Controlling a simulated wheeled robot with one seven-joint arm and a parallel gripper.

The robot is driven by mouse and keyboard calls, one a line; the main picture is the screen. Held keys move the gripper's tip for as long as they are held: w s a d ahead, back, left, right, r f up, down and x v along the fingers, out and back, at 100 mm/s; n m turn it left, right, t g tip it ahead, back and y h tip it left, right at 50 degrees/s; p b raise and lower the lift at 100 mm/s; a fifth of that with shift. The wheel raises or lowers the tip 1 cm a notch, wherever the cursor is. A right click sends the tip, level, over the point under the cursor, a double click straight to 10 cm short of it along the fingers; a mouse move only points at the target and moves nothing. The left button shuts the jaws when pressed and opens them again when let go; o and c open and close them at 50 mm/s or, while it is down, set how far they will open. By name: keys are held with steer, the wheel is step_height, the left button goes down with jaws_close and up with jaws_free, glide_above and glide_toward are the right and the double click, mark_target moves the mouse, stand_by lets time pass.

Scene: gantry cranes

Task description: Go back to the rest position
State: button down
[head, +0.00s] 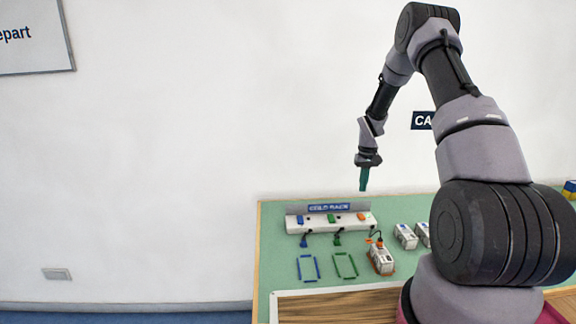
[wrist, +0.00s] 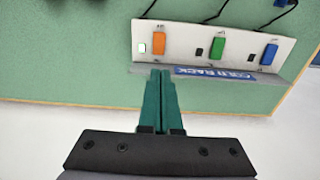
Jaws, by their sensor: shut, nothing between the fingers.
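My gripper (head: 364,180) hangs from my raised arm, pointing down, above the far part of the green table (head: 272,240). In the wrist view its two green fingers (wrist: 160,100) are together with nothing between them. Below it stands a white rack (head: 330,222) labelled "COLD RACK", with blue, green and orange blocks along it. The gripper is apart from the rack. The wrist view shows the rack (wrist: 175,40) upside down beyond the fingertips.
Blue (head: 308,268) and green (head: 345,265) outlines lie in front of the rack. A white unit with orange parts (head: 381,258) stands right of them, cabled to the rack. More white units (head: 405,236) stand further right. A wooden surface (head: 335,306) is nearer. The wall (head: 180,150) is behind.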

steer(key=s+a+r+m+t, duration=0.15)
steer(key=s+r, duration=0.25)
steer(key=r, duration=0.6)
steer(key=s+a+r+t, duration=0.15)
steer(key=s+r, duration=0.25)
steer(key=r, duration=0.5)
steer(key=s+a+r, duration=0.2)
steer(key=s+r, duration=0.2)
steer(key=r, duration=0.6)
steer(key=s+a+r+t, duration=0.1)
steer(key=s+a+r, duration=0.1)
steer(key=s, duration=0.6)
steer(key=s+a+r+m+t+y, duration=0.1)
steer(key=s+a+r, duration=0.1)
steer(key=s+r, duration=0.3)
steer(key=s+a+r+m+t+y, duration=0.1)
steer(key=s+a+r+t, duration=0.1)
steer(key=s, duration=1)
steer(key=shift+s+r, duration=0.15)
steer(key=shift+r, duration=0.55)
